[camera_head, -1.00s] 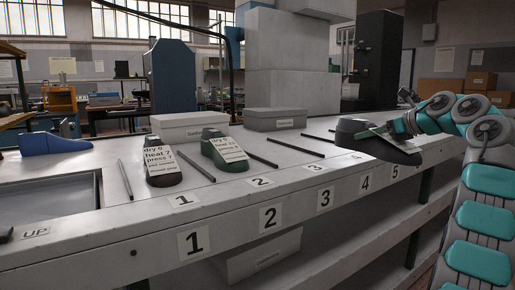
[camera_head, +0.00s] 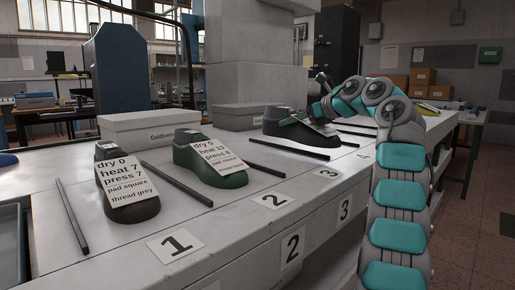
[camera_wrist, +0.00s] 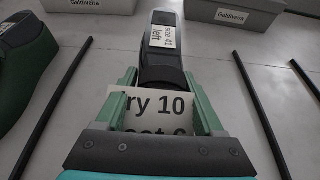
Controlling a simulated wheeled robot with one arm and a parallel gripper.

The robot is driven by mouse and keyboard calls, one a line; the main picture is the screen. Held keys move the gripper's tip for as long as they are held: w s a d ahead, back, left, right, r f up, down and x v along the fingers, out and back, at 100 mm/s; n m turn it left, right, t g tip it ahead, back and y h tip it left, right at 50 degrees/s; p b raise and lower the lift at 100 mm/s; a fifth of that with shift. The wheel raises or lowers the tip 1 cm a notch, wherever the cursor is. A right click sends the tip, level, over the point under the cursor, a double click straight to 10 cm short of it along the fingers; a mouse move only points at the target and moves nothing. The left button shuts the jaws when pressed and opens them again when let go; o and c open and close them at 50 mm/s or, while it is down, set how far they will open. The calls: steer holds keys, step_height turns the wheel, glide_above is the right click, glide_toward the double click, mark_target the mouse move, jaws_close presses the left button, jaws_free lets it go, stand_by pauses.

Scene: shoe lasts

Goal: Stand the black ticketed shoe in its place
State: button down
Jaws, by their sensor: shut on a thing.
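The black shoe (camera_head: 298,130) is held in my gripper (camera_head: 322,112) over the bench, beyond the number 3 card (camera_head: 328,173). In the wrist view the shoe (camera_wrist: 162,65) points towards me and bears a white size label (camera_wrist: 165,38). It lies between two dark rods. My gripper (camera_wrist: 165,105) is shut on it, with the white ticket (camera_wrist: 150,108) between the fingers, partly hidden. The shoe looks level and close to the bench top; I cannot tell whether it touches.
A brown shoe (camera_head: 128,195) stands behind card 1 (camera_head: 175,244) and a green shoe (camera_head: 208,165) behind card 2 (camera_head: 272,201). Dark rods (camera_head: 180,186) divide the places. Grey boxes (camera_head: 150,129) stand at the back.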

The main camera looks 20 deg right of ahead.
steer(key=w+a+b, duration=0.1)
steer(key=a, duration=0.2)
steer(key=w+a+b, duration=0.1)
steer(key=a, duration=0.2)
steer(key=w+a+f+b, duration=0.1)
steer(key=a, duration=0.3)
steer(key=shift+w+a, duration=0.1)
step_height(320, 180, down, 4)
steer(key=b, duration=0.3)
steer(key=shift+r+b, duration=0.2)
steer(key=shift+b, duration=0.15)
steer(key=shift+r, duration=0.1)
jaws_free()
steer(key=v, duration=1.2)
